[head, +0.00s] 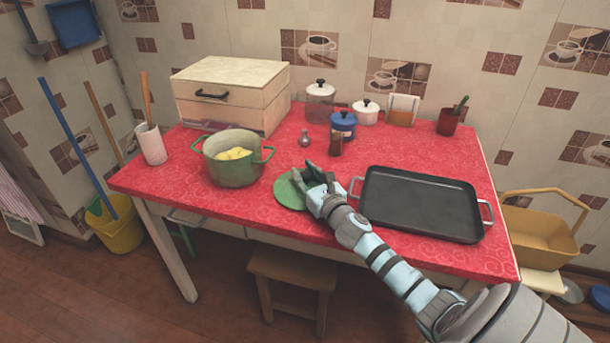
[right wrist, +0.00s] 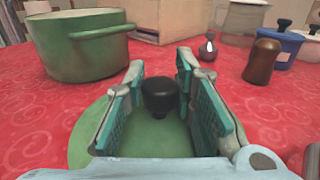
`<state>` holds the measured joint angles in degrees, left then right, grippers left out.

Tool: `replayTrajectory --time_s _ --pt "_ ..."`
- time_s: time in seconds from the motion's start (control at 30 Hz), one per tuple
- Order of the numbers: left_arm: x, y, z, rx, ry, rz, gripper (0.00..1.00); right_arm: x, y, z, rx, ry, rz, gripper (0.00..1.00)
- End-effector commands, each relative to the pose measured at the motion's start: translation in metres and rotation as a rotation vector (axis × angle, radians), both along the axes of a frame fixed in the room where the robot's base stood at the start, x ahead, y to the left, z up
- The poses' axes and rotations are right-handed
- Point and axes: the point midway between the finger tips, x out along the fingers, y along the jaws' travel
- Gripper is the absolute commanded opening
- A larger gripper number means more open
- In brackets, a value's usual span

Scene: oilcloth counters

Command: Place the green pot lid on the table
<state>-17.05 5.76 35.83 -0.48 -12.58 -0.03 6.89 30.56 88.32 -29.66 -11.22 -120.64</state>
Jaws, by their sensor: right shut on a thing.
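The green pot lid (head: 287,194) is a flat disc at the red table's (head: 190,178) front middle, right of the green pot (head: 226,172). It lies on the cloth or very close above it; I cannot tell which. My right gripper (head: 308,180) is shut on the lid by its black knob (right wrist: 160,97), which shows between the teal finger pads in the right wrist view. The lid (right wrist: 140,145) looks level there. The pot is uncovered, with yellow pieces inside. My left gripper is not in view.
A black tray (head: 420,205) lies close on the right. A brown shaker (head: 336,146), a small grey-topped bottle (head: 304,140) and a blue pot (head: 344,126) stand behind the gripper. A cream bread box (head: 228,88) is at the back left.

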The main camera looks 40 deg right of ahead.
Motion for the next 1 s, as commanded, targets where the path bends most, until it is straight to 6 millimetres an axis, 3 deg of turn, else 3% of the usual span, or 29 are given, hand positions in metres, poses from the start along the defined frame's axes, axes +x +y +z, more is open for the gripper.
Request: replayTrajectory --time_s 0.03,0.13,0.57,0.8,1.0 --pt "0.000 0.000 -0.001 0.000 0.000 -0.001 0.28 0.000 0.000 -0.002 0.000 0.000 0.000 0.28" --pt "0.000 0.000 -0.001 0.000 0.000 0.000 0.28 0.000 0.000 -0.001 0.000 0.000 0.000 0.44" --pt "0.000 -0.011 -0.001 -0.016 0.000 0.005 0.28 -0.006 0.001 0.002 -0.002 0.001 0.002 0.45" --pt "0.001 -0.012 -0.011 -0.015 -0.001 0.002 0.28 -0.058 0.012 0.000 -0.007 0.004 0.005 0.45" --pt "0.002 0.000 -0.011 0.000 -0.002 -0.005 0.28 -0.102 0.019 0.001 -0.004 0.006 0.002 0.45"
